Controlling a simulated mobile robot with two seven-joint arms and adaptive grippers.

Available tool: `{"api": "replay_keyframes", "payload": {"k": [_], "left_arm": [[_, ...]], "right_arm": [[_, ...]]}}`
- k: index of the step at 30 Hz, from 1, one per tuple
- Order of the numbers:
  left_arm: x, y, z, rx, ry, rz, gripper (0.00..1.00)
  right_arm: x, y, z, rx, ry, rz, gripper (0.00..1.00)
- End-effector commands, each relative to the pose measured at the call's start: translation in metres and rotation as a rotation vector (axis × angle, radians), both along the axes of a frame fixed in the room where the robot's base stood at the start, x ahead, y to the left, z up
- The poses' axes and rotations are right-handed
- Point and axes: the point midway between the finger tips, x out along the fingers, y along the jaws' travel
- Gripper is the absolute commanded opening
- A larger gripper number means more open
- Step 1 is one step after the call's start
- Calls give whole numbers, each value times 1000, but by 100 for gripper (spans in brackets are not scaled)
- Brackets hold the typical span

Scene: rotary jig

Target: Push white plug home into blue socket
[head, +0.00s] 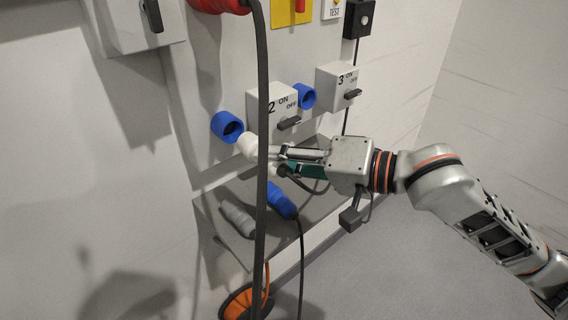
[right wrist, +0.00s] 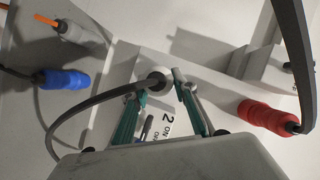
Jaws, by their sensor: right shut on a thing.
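The white plug (head: 246,146) is in my right gripper (head: 272,152), just below and right of the left blue socket (head: 224,124) on the wall panel. The socket's dark opening is partly visible, so the plug does not fill it; whether their rims touch I cannot tell. In the right wrist view the plug (right wrist: 178,75) shows between the two fingers of my right gripper (right wrist: 168,88), with its dark cable looping off to the left. The blue socket is not distinguishable there. A second blue socket (head: 305,96) sits right of switch box 2. My left gripper is not in view.
A thick dark cable (head: 262,220) hangs from a red connector (head: 220,5) and crosses before my right gripper. Switch box 2 (head: 262,98) and switch box 3 (head: 336,76) stick out from the panel. A blue plug (head: 282,203) and a grey plug (head: 238,218) lie on the shelf below.

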Motion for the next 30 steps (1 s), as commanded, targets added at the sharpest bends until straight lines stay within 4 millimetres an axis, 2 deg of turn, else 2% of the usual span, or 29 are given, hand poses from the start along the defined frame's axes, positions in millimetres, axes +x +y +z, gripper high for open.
{"api": "replay_keyframes", "payload": {"k": [12, 30], "left_arm": [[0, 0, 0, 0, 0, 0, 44], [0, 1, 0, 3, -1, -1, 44]], "right_arm": [[23, 17, 1, 1, -1, 0, 2], [25, 18, 0, 1, 0, 0, 2]]}}
